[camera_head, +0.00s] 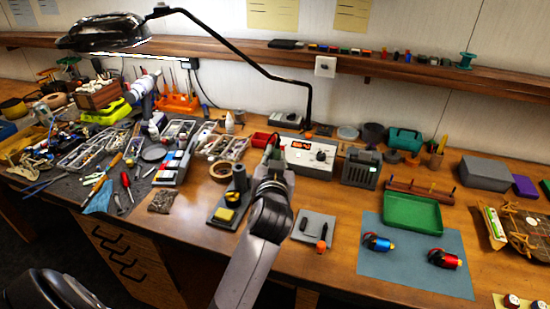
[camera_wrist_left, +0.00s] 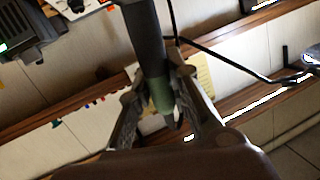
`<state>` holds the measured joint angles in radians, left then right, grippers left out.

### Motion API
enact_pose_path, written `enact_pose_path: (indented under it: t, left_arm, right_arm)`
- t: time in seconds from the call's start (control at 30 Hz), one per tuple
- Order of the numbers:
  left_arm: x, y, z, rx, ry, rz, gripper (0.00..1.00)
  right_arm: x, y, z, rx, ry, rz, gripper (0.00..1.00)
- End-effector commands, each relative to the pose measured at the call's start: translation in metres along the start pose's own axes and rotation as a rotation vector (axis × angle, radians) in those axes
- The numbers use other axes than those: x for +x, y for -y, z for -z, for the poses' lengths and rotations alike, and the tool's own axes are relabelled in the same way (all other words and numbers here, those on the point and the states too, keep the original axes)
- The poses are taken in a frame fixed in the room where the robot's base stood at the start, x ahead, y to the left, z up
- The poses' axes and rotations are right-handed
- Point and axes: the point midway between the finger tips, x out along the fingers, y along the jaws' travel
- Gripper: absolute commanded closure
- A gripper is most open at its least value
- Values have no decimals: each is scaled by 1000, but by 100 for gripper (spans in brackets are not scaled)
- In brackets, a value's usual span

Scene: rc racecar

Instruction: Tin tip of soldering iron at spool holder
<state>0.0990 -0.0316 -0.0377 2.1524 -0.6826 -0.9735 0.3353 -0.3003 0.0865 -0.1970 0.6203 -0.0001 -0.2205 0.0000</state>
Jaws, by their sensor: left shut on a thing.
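My left gripper (camera_wrist_left: 170,105) is shut on the soldering iron (camera_wrist_left: 150,40), which has a dark handle and a green grip section. In the wrist view the iron passes between the fingers, its narrow end toward the lower right. In the head view my left arm reaches up the middle, and the iron (camera_head: 268,152) shows only as a small part in front of the soldering station (camera_head: 300,150). A grey plate (camera_head: 313,222) with a small dark post and an orange piece lies to the right. I cannot tell whether it is the spool holder. My right gripper is not in view.
A stand with a yellow sponge (camera_head: 223,215) is left of my arm. A blue mat (camera_head: 400,268) with two motors and a green tray (camera_head: 411,213) lie to the right. A lamp (camera_head: 105,30) arches above. Tools crowd the left; bare wood surrounds the grey plate.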

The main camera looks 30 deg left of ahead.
Motion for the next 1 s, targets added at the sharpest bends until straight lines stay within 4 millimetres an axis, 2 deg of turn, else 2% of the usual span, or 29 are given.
enact_pose_path:
  t: [0.4, 1.0]
  left_arm:
    - [1, -1, -4, -1, 0, 0, 100]
    - [2, -2, -9, -1, 0, 0, 100]
  right_arm:
    - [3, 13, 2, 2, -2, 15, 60]
    - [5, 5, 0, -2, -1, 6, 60]
